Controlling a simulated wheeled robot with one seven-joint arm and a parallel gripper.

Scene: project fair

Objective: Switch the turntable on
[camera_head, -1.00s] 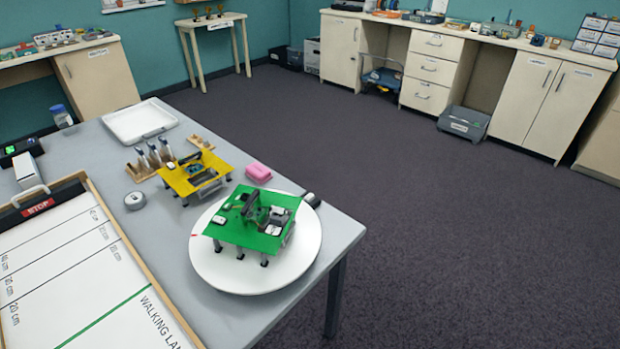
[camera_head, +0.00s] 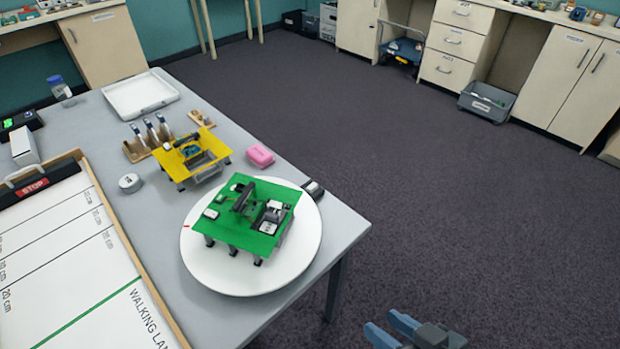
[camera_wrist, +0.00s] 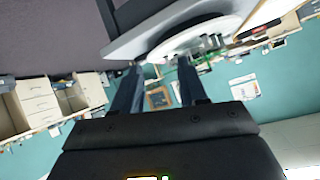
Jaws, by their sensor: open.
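The turntable (camera_head: 215,274) is a white round disc near the right corner of the grey table, with a red mark on its left rim. A green four-legged walker (camera_head: 228,222) stands on it. A small dark box (camera_head: 313,188) sits at the disc's far right edge; I cannot tell whether it is the switch. My gripper (camera_head: 388,330) is at the bottom of the head view, over the floor to the right of the table, apart from the turntable. Its fingers are open and empty. The wrist view shows the turntable (camera_wrist: 190,38) upside down beyond my open gripper (camera_wrist: 160,72).
A yellow walker (camera_head: 165,158), a pink block (camera_head: 260,156), a round grey puck (camera_head: 130,183) and a white tray (camera_head: 140,108) share the table (camera_head: 95,130). A walking lane board (camera_head: 60,250) lies at left.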

